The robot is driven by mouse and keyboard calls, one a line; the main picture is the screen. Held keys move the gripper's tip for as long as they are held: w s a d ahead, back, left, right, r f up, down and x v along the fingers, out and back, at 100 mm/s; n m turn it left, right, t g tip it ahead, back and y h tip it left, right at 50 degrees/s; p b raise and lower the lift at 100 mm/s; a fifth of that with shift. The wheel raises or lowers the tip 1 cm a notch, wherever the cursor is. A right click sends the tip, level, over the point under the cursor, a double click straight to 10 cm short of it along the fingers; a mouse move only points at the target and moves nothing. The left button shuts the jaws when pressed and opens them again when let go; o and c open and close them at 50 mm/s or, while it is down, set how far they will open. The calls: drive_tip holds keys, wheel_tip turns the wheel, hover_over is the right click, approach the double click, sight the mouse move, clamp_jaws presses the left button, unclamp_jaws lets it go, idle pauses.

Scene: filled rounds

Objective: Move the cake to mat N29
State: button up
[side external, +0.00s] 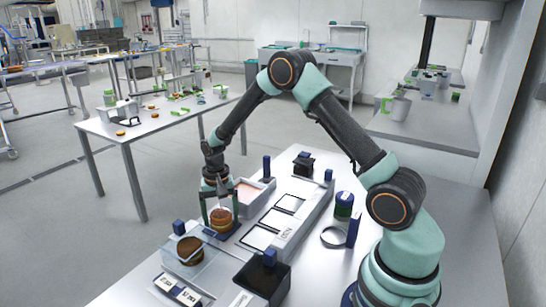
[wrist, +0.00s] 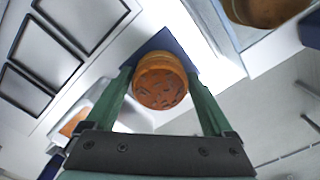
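The cake (side external: 221,219), a small round orange-brown one, stands upright on a dark blue pad (side external: 233,231). My gripper (side external: 221,212) is lowered over it, one green finger on each side. In the wrist view the cake (wrist: 160,82) lies between the fingertips, with a narrow gap at the left finger; contact at the right one is unclear. The gripper looks open around it. White dark-framed mats (side external: 260,239) lie in a row to the right. A label (side external: 287,236) is on the edge beside them; I cannot read it surely.
A pink-filled tray (side external: 264,191) is behind. A black box (side external: 262,278) stands at the front. A green-and-blue jar (side external: 344,205) and a ring (side external: 333,238) are at the right.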

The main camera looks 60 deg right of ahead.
sight(220, 213)
drive_tip(key=s+a+r+n+t, duration=0.1)
drive_tip(key=s+a+r+n, duration=0.15)
drive_tip(key=r, duration=0.85)
drive_tip(key=s+a+r+n+t, duration=0.1)
drive_tip(key=s+r, duration=0.3)
drive_tip(key=r, duration=0.7)
drive_tip(key=shift+s+a+r+n+t, duration=0.3)
drive_tip(key=shift+s+a+n+t, duration=0.45)
drive_tip(key=shift+s, duration=1.1)
drive_tip(key=shift+s+a+r+n+t, duration=0.4)
drive_tip(key=shift+s+n, duration=0.7)
drive_tip(key=shift+s, duration=0.7)
drive_tip(key=shift+s+a+r+n+t, duration=0.2)
drive_tip(key=shift+s+a+n+t, duration=0.55)
drive_tip(key=shift+s, duration=1.1)
drive_tip(key=shift+d, duration=0.25)
